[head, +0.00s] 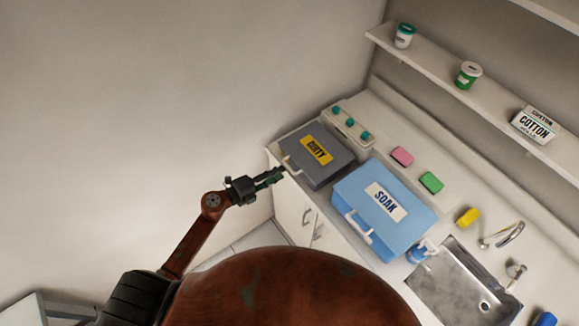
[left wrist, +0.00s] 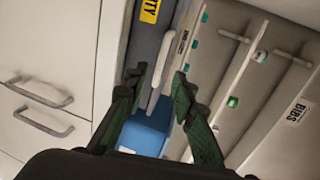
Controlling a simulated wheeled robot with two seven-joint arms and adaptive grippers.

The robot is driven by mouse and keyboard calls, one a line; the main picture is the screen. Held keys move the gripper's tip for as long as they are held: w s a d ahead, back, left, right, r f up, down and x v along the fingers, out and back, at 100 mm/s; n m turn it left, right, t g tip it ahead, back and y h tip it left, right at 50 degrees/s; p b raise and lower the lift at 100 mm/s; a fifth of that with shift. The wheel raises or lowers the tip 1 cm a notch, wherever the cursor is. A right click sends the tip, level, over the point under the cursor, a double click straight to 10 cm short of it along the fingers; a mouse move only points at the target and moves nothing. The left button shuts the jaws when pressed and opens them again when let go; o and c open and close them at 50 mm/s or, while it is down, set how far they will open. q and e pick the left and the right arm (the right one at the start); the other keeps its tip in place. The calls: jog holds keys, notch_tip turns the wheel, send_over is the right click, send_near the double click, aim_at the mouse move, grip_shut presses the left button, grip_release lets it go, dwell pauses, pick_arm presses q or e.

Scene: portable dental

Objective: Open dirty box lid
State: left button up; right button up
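The dirty box (head: 318,172) is dark grey with a yellow "DIRTY" label, and its lid looks shut. It stands at the back left end of the counter. A white handle (head: 291,166) is on its front edge. My left gripper (head: 279,174) is just in front of this handle, coming from the left. In the left wrist view the gripper (left wrist: 158,80) has its two green-padded fingers apart, with the white handle (left wrist: 160,70) appearing between them. I cannot tell whether a finger touches it. The box's grey face (left wrist: 145,45) shows behind. My right gripper is not in view.
A blue "SOAK" box (head: 400,222) stands right beside the dirty box. A panel with teal knobs (head: 350,122) is behind it. Pink (head: 402,156) and green (head: 431,182) blocks lie on the counter. A sink (head: 462,283) is at the right. Cabinet doors (head: 292,208) are below.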

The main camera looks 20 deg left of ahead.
aim_at(290, 168)
pick_arm(q)
jog(key=x, duration=0.5)
jog(key=shift+w, duration=0.15)
jog(key=shift+w+d+f, duration=0.1)
jog(key=shift+w+d, duration=0.2)
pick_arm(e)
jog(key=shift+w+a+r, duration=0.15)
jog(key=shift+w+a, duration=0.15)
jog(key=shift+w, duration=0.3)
pick_arm(q)
grip_shut()
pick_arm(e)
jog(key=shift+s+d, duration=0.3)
